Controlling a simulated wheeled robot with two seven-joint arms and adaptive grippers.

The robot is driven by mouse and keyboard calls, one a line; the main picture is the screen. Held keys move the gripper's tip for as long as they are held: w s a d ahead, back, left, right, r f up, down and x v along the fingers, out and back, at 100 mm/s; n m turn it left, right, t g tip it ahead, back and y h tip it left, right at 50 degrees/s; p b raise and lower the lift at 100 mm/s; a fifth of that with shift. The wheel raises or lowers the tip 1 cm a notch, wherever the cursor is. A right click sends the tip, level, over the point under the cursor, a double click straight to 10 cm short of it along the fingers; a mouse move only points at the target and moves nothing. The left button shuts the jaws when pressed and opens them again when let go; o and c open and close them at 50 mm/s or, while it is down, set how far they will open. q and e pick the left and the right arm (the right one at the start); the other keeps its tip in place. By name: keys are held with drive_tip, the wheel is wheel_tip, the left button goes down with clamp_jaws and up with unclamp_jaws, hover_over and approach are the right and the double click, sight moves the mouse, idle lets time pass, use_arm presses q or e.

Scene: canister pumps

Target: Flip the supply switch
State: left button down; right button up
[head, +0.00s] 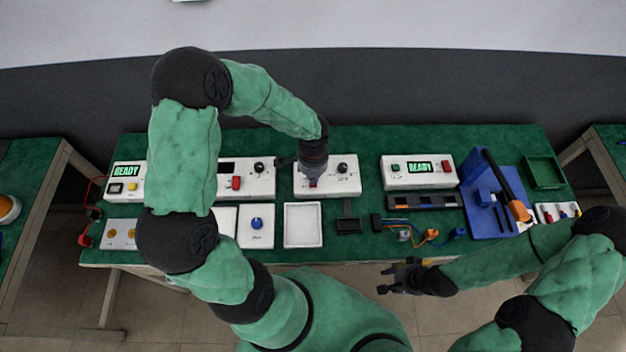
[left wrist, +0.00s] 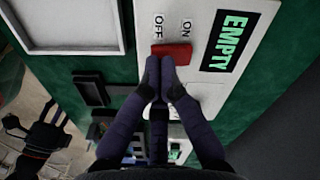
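My right gripper (head: 387,279) is open and empty, in front of the table's front edge.
Another white box with a red switch (head: 236,183) stands to the left. A box reading READY (head: 419,168) stands to the right. A white tray (head: 303,225) and a black part (head: 348,224) lie in front. A blue stand (head: 484,205) is farther right.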

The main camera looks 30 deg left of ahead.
use_arm(q)
drive_tip(key=shift+f+b, duration=0.45)
drive_tip(key=shift+f, duration=0.1)
idle(0.4)
drive_tip(key=shift+r+p, duration=2.8)
drive_tip(key=shift+r, duration=0.75)
drive_tip(key=shift+f, duration=0.1)
